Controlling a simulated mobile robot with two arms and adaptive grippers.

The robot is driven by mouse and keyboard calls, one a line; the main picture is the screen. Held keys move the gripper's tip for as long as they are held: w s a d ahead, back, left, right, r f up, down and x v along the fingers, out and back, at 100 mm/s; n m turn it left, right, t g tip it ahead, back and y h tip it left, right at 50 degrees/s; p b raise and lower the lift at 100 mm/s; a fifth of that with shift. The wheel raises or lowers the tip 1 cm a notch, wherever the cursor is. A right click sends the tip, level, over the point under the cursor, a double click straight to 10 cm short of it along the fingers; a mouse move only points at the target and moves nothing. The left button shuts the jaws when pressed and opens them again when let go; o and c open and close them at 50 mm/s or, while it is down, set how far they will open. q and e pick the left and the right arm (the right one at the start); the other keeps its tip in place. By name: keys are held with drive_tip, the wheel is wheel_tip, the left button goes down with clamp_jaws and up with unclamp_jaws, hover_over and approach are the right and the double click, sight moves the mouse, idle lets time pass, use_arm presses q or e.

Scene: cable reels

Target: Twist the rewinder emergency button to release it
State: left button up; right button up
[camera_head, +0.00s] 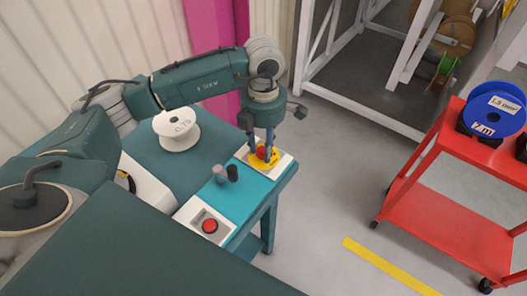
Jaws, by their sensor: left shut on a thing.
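The emergency button (262,153) is red on a yellow base, on a white panel at the far right corner of the teal table. My left gripper (264,156) reaches down onto it from above. Its fingers are shut on the red button, one on each side, and partly hide it. My right gripper is not in view.
A second red button (209,226) on a white panel and small dark knobs (232,173) sit on the teal table (185,185). A white reel (177,130) marked 0.75 stands behind. A red cart (425,200) with a blue reel (494,110) is at right.

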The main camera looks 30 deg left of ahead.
use_arm(q)
drive_tip(key=shift+f+m+b, duration=0.1)
drive_tip(key=shift+m+b, duration=0.45)
drive_tip(key=shift+m, duration=0.15)
drive_tip(key=shift+s, duration=0.1)
drive_tip(key=o, duration=1.2)
wheel_tip(320, 180, up, 12)
drive_tip(key=shift+r, duration=0.1)
